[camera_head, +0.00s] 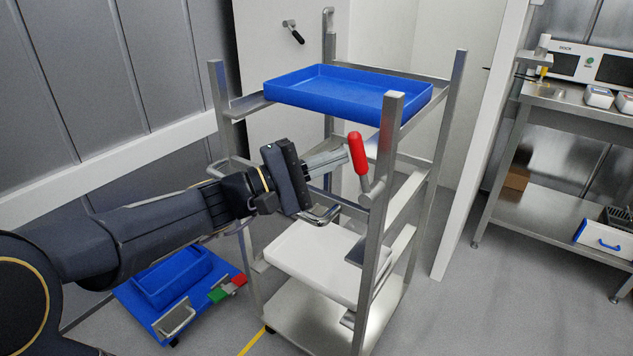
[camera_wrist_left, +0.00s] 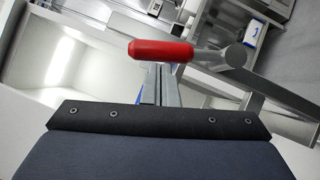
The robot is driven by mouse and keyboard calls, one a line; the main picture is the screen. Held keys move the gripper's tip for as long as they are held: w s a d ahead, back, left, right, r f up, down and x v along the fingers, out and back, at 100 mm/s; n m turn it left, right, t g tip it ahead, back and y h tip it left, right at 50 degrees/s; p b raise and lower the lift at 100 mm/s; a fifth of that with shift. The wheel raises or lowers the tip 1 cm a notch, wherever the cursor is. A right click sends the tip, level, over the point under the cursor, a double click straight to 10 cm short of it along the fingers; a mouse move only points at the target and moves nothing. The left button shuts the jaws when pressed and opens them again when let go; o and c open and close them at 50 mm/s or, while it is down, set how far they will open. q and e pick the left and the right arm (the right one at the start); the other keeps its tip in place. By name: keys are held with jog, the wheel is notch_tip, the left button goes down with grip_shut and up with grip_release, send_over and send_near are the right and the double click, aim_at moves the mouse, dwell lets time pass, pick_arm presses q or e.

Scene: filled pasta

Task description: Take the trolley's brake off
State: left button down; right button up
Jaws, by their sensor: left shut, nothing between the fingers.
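The trolley (camera_head: 388,160) is a metal frame on castors. On its front right post sits the brake lever, with a red grip (camera_head: 358,153) that stands nearly upright, leaning slightly left at the top. The red grip also shows in the left wrist view (camera_wrist_left: 160,50), joined to a grey pivot at its right. My left gripper (camera_head: 345,158) is shut and empty, its fingertips right beside the red grip. In the left wrist view the fingers (camera_wrist_left: 160,85) end at the grip; I cannot tell whether they touch it. My right gripper is not in view.
A blue tray (camera_head: 345,88) lies on the trolley's top, and a white tray (camera_head: 300,262) on a lower level. A blue cart (camera_head: 140,310) stands low at the left. A steel bench (camera_head: 540,205) with devices is at the right. Floor is open at the front right.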

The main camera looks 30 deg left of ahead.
aim_at(355, 154)
pick_arm(q)
jog(key=shift+s+d+r+m+g+y, duration=0.15)
jog(key=shift+d+r+m+g, duration=0.25)
jog(key=shift+m, duration=0.2)
jog(key=shift+w+d+r+m+g+y, duration=0.15)
jog(key=shift+d+m+g+y, duration=0.1)
jog(key=shift+d+m, duration=0.3)
jog(key=shift+s+d+r+m+g+y, duration=0.1)
jog(key=shift+d+r+m+g, duration=0.25)
jog(key=shift+m, duration=0.3)
jog(key=shift+d, duration=0.1)
jog(key=shift+f, duration=0.1)
